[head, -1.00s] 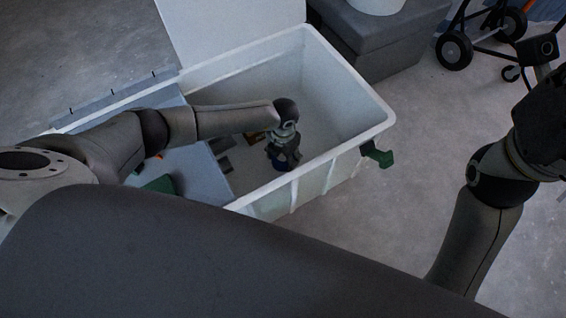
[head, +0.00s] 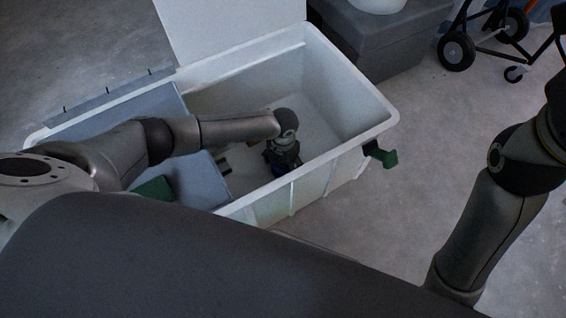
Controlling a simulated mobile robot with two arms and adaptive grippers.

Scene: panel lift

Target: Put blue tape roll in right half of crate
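The white crate (head: 330,165) stands open. Its right half is deep, with a bare floor; its left half is covered by a grey-blue panel (head: 205,182). My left arm reaches over the panel, and my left gripper (head: 279,166) points down inside the right half, close to the crate's front wall. A small patch of blue, likely the blue tape roll (head: 279,171), shows at its fingertips, mostly hidden by the gripper. I cannot tell whether the fingers are shut on it or whether it touches the floor. My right arm rises at the right edge; its gripper is out of view.
A green latch (head: 380,155) juts from the crate's right end. The white lid stands up behind the crate. A dark grey box (head: 385,45) is behind it, and a wheeled cart (head: 457,50) is at the top right. The floor between crate and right arm is clear.

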